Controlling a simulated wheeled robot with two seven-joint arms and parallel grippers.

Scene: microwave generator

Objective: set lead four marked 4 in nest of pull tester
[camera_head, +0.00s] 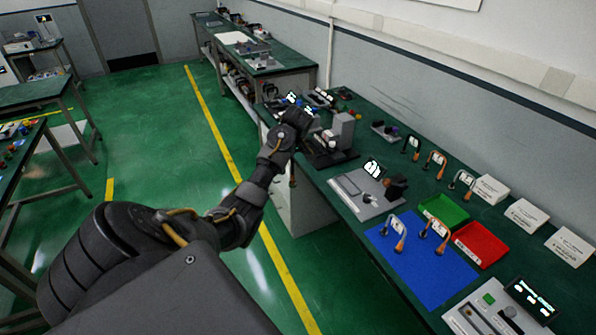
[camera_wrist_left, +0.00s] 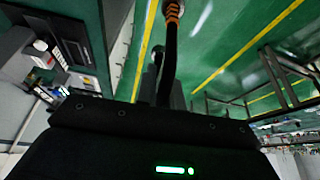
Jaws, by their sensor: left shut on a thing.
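My left gripper (camera_head: 294,122) is over the far part of the bench, seen from behind in the head view. In the left wrist view its fingers (camera_wrist_left: 164,88) are shut on a dark lead (camera_wrist_left: 170,48) with an orange ribbed end (camera_wrist_left: 173,11). My right gripper is not in view.
A grey fixture (camera_head: 367,196) with a small screen stands nearer. Several other leads stand upright, some on a blue mat (camera_head: 428,268), others along the back. A green tray (camera_head: 444,211), a red tray (camera_head: 480,243) and white boxes (camera_head: 527,216) lie right. Floor left of the bench is clear.

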